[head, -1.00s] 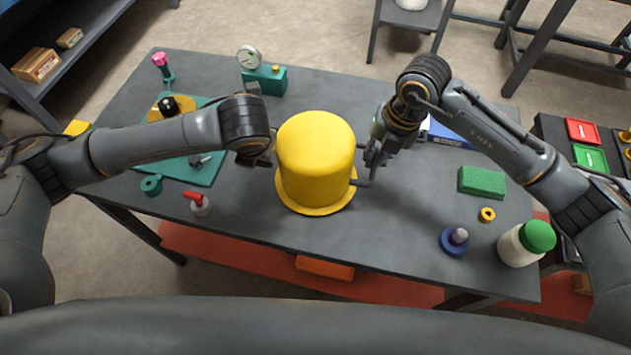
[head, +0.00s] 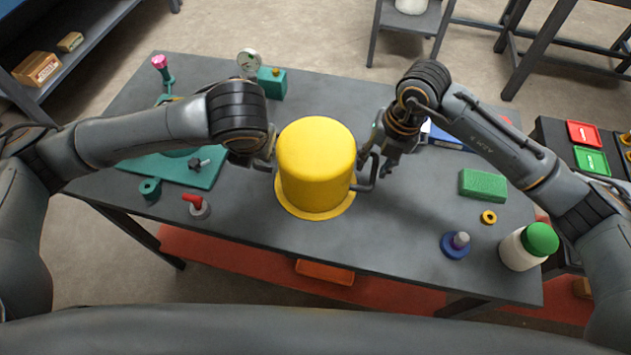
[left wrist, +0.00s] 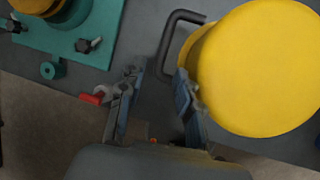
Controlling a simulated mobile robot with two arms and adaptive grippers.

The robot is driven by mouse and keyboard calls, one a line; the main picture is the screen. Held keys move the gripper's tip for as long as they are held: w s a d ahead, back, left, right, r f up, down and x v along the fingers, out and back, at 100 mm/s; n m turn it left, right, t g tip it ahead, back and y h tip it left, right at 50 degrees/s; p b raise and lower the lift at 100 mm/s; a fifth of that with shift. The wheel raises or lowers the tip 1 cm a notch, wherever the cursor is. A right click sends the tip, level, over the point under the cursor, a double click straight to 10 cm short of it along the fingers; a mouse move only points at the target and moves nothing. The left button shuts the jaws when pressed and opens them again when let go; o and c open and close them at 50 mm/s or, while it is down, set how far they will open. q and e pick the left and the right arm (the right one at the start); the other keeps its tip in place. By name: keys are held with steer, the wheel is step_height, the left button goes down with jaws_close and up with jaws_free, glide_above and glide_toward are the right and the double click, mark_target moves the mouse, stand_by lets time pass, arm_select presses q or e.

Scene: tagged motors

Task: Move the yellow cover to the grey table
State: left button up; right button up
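The yellow cover (head: 316,165), a domed cylinder with a wide rim and dark side handles, stands upright on the dark grey workbench (head: 330,248). In the left wrist view its yellow top (left wrist: 262,68) fills the right side, with one dark handle (left wrist: 170,40) beside it. My left gripper (left wrist: 155,105) is open, its fingers apart just short of that handle. In the head view my left wrist partly hides it at the cover's left. My right gripper (head: 378,160) looks open at the cover's right handle (head: 367,183); contact is unclear.
A teal plate (head: 205,175) and red-handled part (head: 196,206) lie left. A teal gauge block (head: 271,84) stands behind. A green block (head: 483,185), blue knob (head: 455,244) and green-capped bottle (head: 527,246) stand right. A grey stand (head: 408,22) and another table frame (head: 545,50) are at the back.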

steer(key=shift+r, duration=0.15)
arm_select(q)
steer(key=v, duration=0.5)
steer(key=shift+s+r, duration=0.15)
steer(key=shift+r, duration=0.1)
arm_select(e)
step_height(320, 180, up, 12)
steer(key=d, duration=0.2)
steer(key=shift+s+f, duration=0.2)
steer(key=shift+f, duration=0.05)
